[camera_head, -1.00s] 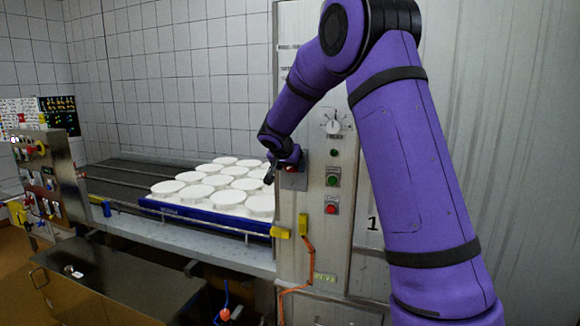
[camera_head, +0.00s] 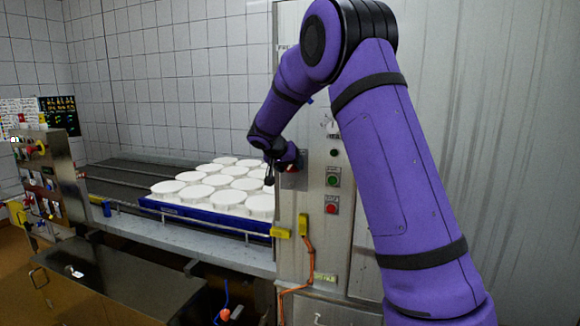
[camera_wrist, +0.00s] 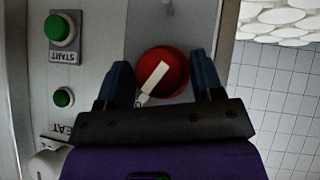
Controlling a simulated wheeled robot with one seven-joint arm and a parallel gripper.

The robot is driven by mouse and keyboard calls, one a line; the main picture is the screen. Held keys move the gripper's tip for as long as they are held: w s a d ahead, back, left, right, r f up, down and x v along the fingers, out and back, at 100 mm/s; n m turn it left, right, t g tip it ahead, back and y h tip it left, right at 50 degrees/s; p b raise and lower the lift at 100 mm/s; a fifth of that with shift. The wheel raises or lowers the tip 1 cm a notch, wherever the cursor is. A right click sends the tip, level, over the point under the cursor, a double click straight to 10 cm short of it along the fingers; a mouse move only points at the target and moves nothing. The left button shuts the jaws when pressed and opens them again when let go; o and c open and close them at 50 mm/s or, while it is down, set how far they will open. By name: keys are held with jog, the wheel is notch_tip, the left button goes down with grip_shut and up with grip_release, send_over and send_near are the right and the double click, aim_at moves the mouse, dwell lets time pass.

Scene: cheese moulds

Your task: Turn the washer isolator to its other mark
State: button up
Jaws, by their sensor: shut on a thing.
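The washer isolator shows in the wrist view as a round red knob (camera_wrist: 162,73) with a pale bar across its face. The bar slants from upper right to lower left. My gripper (camera_wrist: 167,84) has one dark blue finger on each side of the knob and is shut on it. In the head view my gripper (camera_head: 288,168) is at the grey isolator plate (camera_head: 294,182) on the cabinet front and hides most of the knob.
A green START button (camera_head: 333,177) and a red button (camera_head: 331,206) sit right of the isolator. White moulds fill a blue tray (camera_head: 190,214) on the conveyor to the left. An orange cable (camera_head: 309,255) hangs below.

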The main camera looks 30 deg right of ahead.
jog(key=shift+w+a+f+n+g+h, duration=0.1)
jog(key=shift+n+g+h, duration=0.3)
jog(key=shift+g+h, duration=0.1)
jog(key=shift+w+a+n+g+h, duration=0.1)
jog(key=shift+n+g+h, duration=0.3)
jog(key=shift+g+h, duration=0.1)
jog(key=shift+n+g+h, duration=0.8)
jog(key=shift+g+h, duration=0.1)
jog(key=shift+h, duration=0.2)
jog(key=n+g+h, duration=0.1)
jog(key=n+h, duration=0.1)
jog(key=shift+f+g+h, duration=0.15)
jog(key=shift+g+h, duration=0.15)
jog(key=shift+h, duration=0.1)
jog(key=shift+n+g+h, duration=0.3)
jog(key=shift+n+h, duration=0.8)
jog(key=shift+n, duration=0.2)
jog(key=o, duration=0.6)
